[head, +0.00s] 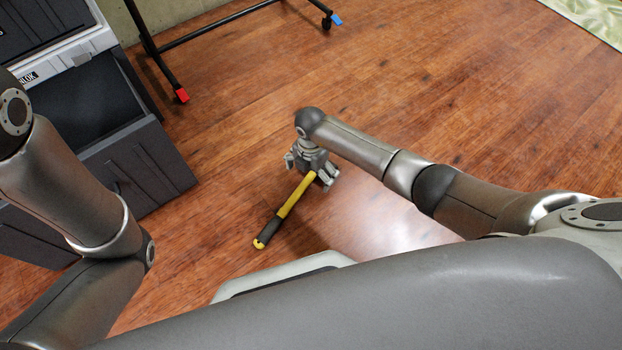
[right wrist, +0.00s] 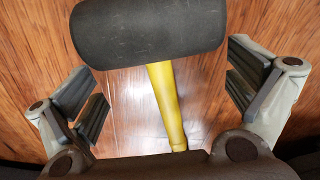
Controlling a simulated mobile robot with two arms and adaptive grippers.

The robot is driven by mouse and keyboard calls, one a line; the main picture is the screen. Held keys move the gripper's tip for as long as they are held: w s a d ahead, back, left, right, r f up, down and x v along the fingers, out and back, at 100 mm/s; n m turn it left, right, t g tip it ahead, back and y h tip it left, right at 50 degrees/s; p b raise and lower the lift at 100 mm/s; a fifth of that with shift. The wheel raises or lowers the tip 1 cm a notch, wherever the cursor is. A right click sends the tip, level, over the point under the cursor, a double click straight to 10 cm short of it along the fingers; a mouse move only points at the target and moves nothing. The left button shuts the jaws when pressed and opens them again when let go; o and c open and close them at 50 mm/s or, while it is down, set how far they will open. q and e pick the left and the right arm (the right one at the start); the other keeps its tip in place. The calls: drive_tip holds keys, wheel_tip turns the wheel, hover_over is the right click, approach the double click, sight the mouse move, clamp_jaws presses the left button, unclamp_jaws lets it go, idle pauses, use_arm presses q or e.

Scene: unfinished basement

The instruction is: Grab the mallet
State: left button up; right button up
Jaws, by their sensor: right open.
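The mallet has a yellow handle (head: 291,203) with a dark grip and a yellow end, and it lies on the wooden floor. In the head view its head is hidden under my right gripper (head: 311,172). In the right wrist view the mallet's thick dark head (right wrist: 148,32) is at the top, and the handle runs down between the open fingers of my right gripper (right wrist: 165,95). The fingers are apart on either side, with floor showing between them and the handle. My left arm comes in at the left of the head view, but its gripper is out of frame.
A dark grey tool cabinet (head: 160,170) with drawers stands at the left. A black metal rack (head: 160,62) with red and blue foot ends stands at the top. A pale green patterned rug (head: 590,16) lies at the top right. The wooden floor on the right is clear.

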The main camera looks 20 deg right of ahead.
drive_tip(key=shift+f, duration=0.5)
drive_tip(key=c, duration=1.5)
drive_tip(key=shift+r, duration=0.1)
drive_tip(key=shift+c, duration=0.6)
drive_tip(key=shift+r, duration=0.1)
